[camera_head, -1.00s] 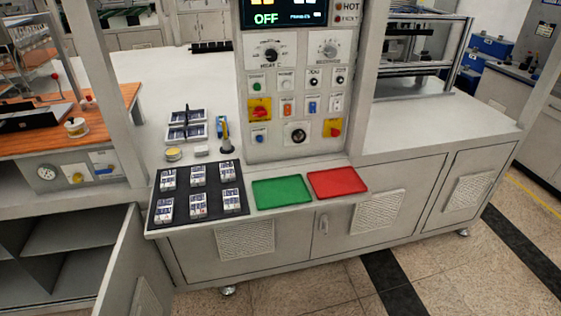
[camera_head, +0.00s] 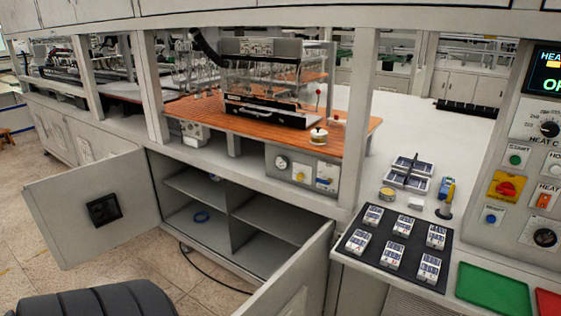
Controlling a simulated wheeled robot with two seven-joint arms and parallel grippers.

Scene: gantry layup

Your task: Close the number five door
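A cabinet below the wooden-topped bench stands open, with two grey doors swung outward. The left door (camera_head: 75,222) opens wide toward the left and carries a dark square fitting on its face. The right door (camera_head: 300,275) stands open toward me, with its lower part cut off by the picture's bottom edge. I can read no number on either door, so I cannot tell which is number five. Neither of my grippers is in view.
The wooden top (camera_head: 355,128) bears a black-based apparatus (camera_head: 270,110). At right, a black mat (camera_head: 394,257) holds several small labelled blocks beside a green tray (camera_head: 493,289) and a control panel (camera_head: 520,180). A black cable lies on the tiled floor (camera_head: 130,262) below the cabinet.

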